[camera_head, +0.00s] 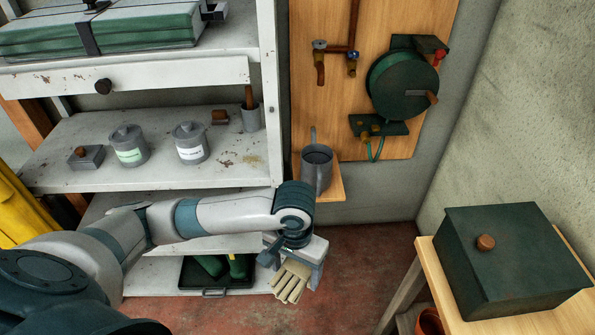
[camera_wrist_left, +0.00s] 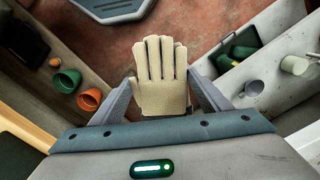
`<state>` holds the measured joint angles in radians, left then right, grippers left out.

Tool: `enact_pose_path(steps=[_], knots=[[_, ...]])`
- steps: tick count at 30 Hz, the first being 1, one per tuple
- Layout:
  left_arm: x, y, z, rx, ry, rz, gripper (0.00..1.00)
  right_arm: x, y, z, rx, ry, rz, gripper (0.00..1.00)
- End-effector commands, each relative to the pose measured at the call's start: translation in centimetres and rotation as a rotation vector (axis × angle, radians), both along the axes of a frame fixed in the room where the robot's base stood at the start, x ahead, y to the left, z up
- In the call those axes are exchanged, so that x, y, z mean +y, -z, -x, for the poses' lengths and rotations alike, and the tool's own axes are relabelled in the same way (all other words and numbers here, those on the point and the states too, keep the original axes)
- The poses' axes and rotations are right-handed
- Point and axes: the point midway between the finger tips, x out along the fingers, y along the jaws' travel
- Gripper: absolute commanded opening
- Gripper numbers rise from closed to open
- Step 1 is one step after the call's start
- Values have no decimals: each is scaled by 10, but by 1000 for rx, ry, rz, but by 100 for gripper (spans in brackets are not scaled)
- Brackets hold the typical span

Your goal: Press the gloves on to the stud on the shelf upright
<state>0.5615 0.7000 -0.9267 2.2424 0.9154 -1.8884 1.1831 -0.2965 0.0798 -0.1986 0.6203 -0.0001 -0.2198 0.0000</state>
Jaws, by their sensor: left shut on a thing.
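The cream gloves (camera_head: 291,283) hang from my left gripper (camera_head: 293,266), fingers downward in the head view. In the left wrist view the gloves (camera_wrist_left: 160,78) sit between the two grey jaws of my left gripper (camera_wrist_left: 165,92), which is shut on them near the cuff. The white shelf upright (camera_head: 269,75) stands above and slightly left of the gripper in the head view. A small dark spot on it may be the stud (camera_head: 271,109); it is too small to tell. The gloves are apart from the upright. My right gripper is not in view.
A grey watering can (camera_head: 317,168) stands on a small wooden ledge close above my left wrist. A green hose reel (camera_head: 402,85) hangs on a wooden board. A dark green box (camera_head: 510,262) sits on a bench at right. Shelves with tins (camera_head: 128,146) are at left.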

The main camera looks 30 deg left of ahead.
Motion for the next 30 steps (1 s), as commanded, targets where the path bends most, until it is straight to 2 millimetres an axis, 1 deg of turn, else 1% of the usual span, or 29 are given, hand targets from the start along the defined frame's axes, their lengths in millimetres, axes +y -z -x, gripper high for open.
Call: enact_pose_path(steps=[9,16,19,23,30], knots=[[0,0,0,0,0,0,43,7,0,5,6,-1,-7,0],[-1,0,-1,-2,0,0,43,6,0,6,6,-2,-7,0],[-5,0,-4,-9,2,2,43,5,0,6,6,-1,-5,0],[-20,-1,-14,-35,4,5,43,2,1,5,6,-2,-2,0],[-59,-10,-50,-138,12,7,43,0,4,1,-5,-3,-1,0]])
